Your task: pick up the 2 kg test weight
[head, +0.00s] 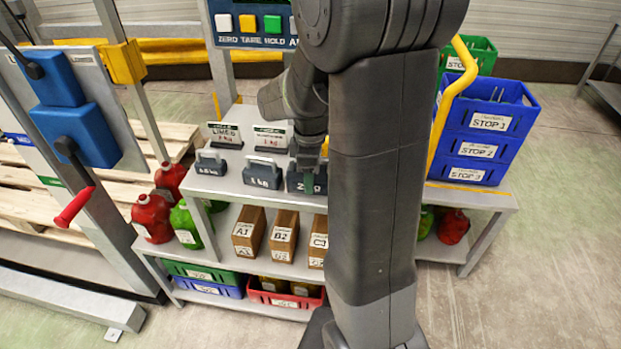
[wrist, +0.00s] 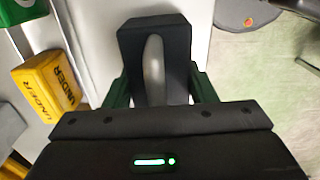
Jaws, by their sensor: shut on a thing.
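The 2 kg test weight (head: 306,183) is a dark grey block at the right end of a row of weights on the shelf top. My gripper (head: 309,163) is over it from above, with my arm hiding its right side. In the wrist view, the dark weight (wrist: 181,55) with its pale handle bar lies between the green fingers of my gripper (wrist: 160,88), which is shut on it. I cannot tell whether its base touches the shelf.
A 1 kg weight (head: 263,172) and a smaller weight (head: 211,163) stand to the left. Two label cards (head: 270,137) stand behind. Blue crates (head: 489,120) are stacked at right. The wrist view shows a yellow block (wrist: 47,87) marked UNDER.

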